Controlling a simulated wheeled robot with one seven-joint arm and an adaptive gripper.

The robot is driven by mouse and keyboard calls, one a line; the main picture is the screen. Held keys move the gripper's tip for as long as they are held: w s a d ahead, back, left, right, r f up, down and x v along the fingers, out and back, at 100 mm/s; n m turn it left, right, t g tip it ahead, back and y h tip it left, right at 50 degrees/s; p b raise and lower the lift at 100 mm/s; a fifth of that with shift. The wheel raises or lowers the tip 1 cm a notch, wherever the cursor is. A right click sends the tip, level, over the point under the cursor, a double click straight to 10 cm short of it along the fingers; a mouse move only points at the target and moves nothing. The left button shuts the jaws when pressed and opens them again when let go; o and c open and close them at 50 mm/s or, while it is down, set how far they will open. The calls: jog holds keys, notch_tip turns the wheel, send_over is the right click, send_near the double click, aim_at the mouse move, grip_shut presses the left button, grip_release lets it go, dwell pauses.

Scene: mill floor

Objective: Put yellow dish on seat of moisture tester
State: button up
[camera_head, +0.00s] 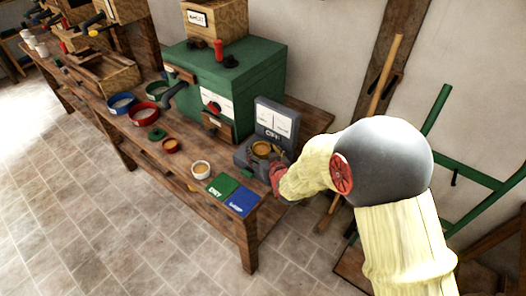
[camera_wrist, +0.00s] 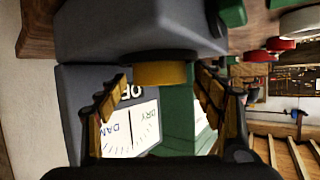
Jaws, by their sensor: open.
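The moisture tester (camera_head: 274,118) is a grey device with an upright dial panel and a low base at the bench's right end. The yellow dish (camera_head: 262,148) is on its base. In the wrist view, which is upside down, the dish (camera_wrist: 160,73) sits upright on the dark round seat (camera_wrist: 165,55) of the grey base (camera_wrist: 120,30). My gripper (camera_wrist: 165,100) is open, with one yellow finger on each side of the dish and gaps visible. In the head view my gripper (camera_head: 268,160) reaches in from the right and partly hides the base.
A green DRY card (camera_head: 222,186) and a blue DAMP card (camera_head: 241,201) lie at the bench's front corner. A large green machine (camera_head: 225,85) stands behind.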

jog(key=shift+r, duration=0.25)
jog(key=s+d+r+m+g+h+p, duration=0.1)
jog(key=s+d+r+g+h+p, duration=0.1)
jog(key=s+d+r, duration=0.6)
jog(key=s+d+r+m+g+h+p, duration=0.1)
jog(key=s+d+r, duration=0.4)
jog(key=s+r, duration=0.45)
jog(key=s+d+r+g, duration=0.2)
jog(key=s, duration=0.7)
jog(key=s+d+r+m+g+h, duration=0.1)
jog(key=s+d+r+g, duration=0.1)
jog(key=s, duration=0.8)
jog(key=shift+s+d+r, duration=0.3)
jog(key=shift+d+r, duration=0.3)
jog(key=shift+r, duration=0.25)
jog(key=shift+c, duration=0.3)
